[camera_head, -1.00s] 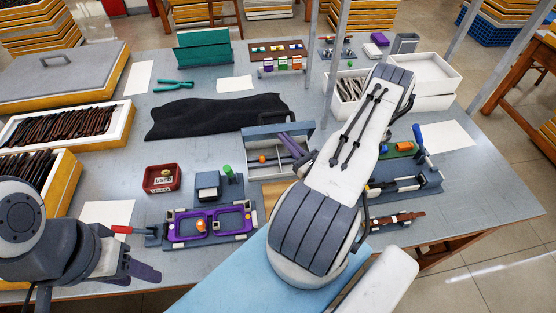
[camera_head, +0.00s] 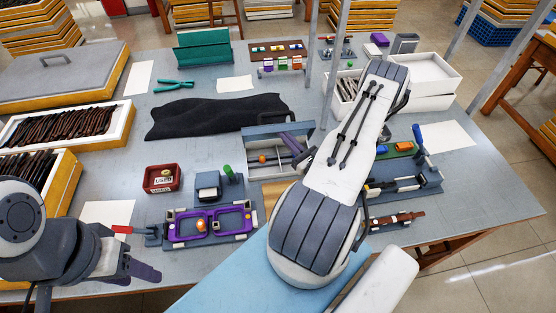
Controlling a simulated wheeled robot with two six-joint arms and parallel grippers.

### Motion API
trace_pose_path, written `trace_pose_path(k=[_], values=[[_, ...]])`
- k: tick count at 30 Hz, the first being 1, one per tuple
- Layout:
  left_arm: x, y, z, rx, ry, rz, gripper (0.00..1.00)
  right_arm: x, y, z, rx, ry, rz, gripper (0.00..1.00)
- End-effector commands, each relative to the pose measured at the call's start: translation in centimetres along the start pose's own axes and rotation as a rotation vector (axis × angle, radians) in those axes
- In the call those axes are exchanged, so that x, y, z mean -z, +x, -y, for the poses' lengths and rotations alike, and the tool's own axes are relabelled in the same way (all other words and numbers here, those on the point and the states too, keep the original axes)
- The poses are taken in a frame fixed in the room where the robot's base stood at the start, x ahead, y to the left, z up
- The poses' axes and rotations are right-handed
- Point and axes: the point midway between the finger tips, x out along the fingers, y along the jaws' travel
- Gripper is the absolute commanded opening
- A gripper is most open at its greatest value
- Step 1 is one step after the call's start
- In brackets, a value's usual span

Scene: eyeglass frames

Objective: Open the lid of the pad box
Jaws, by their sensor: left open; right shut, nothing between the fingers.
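The pad box (camera_head: 275,171) is a small grey box near the middle of the table, with compartments inside and an orange piece in view. Its blue-grey lid (camera_head: 268,134) stands raised along the back edge, so the inside shows. My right gripper (camera_head: 293,147) is shut and empty at the right part of the box, near the lid; whether it touches the lid I cannot tell. My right arm hides the box's right end. My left gripper (camera_head: 146,271) is open and empty at the table's front left, far from the box.
A purple eyeglass frame (camera_head: 211,220) sits in a fixture in front of the box. A red bin (camera_head: 162,178) stands to its left. A black cloth (camera_head: 215,117) lies behind the box. A white box (camera_head: 425,75) stands at the back right. Metal posts rise behind.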

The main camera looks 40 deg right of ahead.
Motion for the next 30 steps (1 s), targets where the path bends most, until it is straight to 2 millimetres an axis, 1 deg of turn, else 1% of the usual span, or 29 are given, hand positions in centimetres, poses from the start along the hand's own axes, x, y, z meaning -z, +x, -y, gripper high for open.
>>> trace_pose_path(k=[30], values=[[0.0, -0.1, 0.0, 0.000, 0.000, 0.000, 0.50, 0.0, 1.1, 0.6, 0.000, -0.001, 0.000, 0.00]])
